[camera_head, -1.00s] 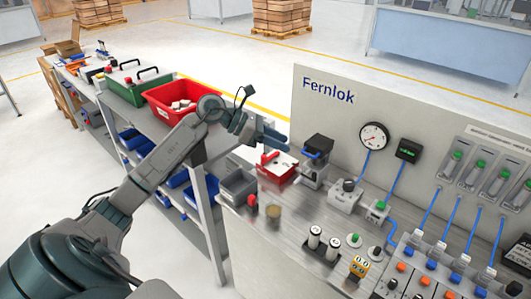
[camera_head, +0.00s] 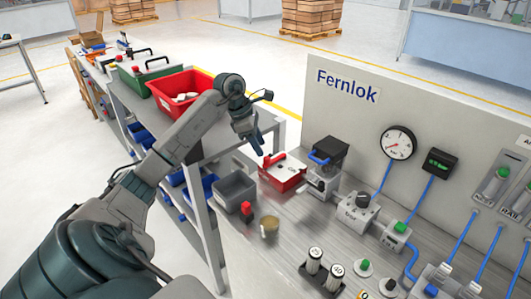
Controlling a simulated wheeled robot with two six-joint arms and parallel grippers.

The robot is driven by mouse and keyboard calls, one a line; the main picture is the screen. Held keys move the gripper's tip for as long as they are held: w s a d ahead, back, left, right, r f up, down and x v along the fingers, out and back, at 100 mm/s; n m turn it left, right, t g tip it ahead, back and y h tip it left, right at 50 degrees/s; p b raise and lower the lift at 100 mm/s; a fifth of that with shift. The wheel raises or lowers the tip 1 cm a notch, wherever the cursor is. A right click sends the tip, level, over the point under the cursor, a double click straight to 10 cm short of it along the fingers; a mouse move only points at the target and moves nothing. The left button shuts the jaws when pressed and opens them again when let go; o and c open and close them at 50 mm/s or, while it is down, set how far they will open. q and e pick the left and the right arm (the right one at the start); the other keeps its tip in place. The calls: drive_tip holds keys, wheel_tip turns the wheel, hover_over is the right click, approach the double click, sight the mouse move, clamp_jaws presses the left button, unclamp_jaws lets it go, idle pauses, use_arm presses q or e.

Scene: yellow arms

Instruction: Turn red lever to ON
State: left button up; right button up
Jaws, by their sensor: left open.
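A red box with a white top (camera_head: 283,174) stands on the grey bench, left of the Fernlok panel. A red lever (camera_head: 268,160) shows at its left upper edge; its ON and OFF marks are too small to read. My left gripper (camera_head: 258,148) is open and empty. Its blue-grey fingers point down just above and left of the red lever, and I cannot tell whether they touch it. My right gripper is not in view.
A black-topped device with a blue handle (camera_head: 319,158) stands close right of the red box. A grey bin (camera_head: 233,190), a small red-topped part (camera_head: 246,209) and a tan cylinder (camera_head: 269,227) are in front. Gauge (camera_head: 398,143) and blue hoses are at right.

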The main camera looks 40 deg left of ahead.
sight(266, 158)
use_arm(q)
drive_tip(key=x, duration=0.4)
drive_tip(key=shift+w+p, duration=0.1)
drive_tip(key=shift+p, duration=0.3)
drive_tip(key=shift+d+f, duration=0.1)
drive_tip(key=shift+f, duration=0.2)
drive_tip(key=shift+w+f, duration=0.1)
drive_tip(key=shift+f, duration=0.15)
drive_tip(key=c, duration=0.7)
clamp_jaws()
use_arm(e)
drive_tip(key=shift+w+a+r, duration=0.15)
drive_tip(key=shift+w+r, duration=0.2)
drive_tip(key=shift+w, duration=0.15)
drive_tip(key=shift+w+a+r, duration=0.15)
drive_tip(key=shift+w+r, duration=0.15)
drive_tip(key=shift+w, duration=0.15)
